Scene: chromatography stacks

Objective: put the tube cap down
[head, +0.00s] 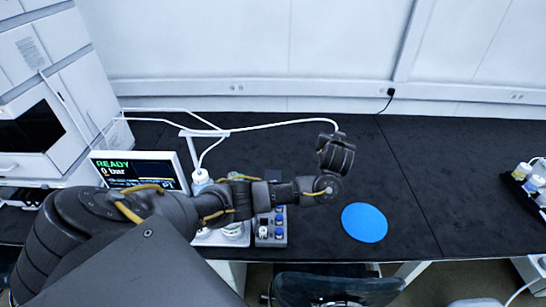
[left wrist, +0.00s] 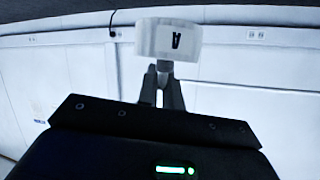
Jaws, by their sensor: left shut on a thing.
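In the head view my left gripper (head: 336,146) is raised over the black bench, behind and left of a round blue mat (head: 364,222). A white tube (head: 285,123) arches from the left and ends at the gripper. The cap itself is hidden there by the gripper and wrist. My right gripper is not in view.
A display reading READY, 0 bar (head: 139,171) stands at the left, by a white instrument (head: 58,90). A small rack (head: 271,240) with blue-capped vials sits left of the mat. Another rack (head: 522,190) stands at the far right. The black bench (head: 440,180) is clear between.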

